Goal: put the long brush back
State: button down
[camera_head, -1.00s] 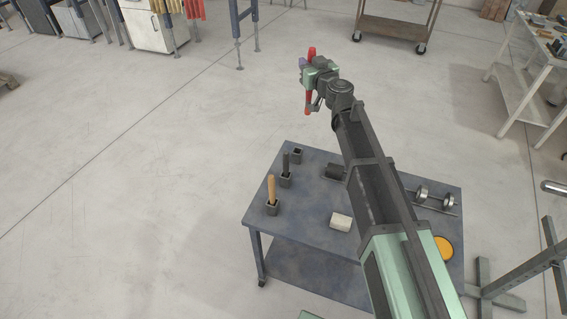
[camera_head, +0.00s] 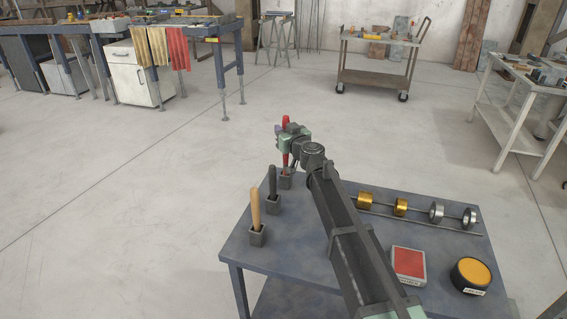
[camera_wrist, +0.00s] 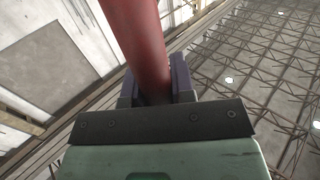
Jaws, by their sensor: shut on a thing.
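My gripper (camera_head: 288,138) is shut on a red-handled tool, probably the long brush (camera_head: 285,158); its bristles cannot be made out. The tool stands roughly upright, its lower end at the farthest of three square holders (camera_head: 286,182) on the cart. I cannot tell whether that end is inside the holder or just above it. In the wrist view the red handle (camera_wrist: 138,40) rises between the purple jaws (camera_wrist: 157,88); its lower part is hidden.
A tan handle (camera_head: 256,207) and a black handle (camera_head: 272,180) stand in the nearer holders. A rod with rings (camera_head: 401,207), a red-topped box (camera_head: 408,264) and a yellow-topped tin (camera_head: 471,274) occupy the cart's right (camera_head: 330,270). Open floor lies beyond.

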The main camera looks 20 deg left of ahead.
notch_tip(320, 180, down, 4)
jog(key=b, duration=0.4)
jog(key=shift+f, duration=0.25)
jog(key=c, duration=1)
grip_release()
jog(key=shift+o, duration=0.2)
jog(key=v, duration=1.2)
jog(key=shift+r, duration=0.1)
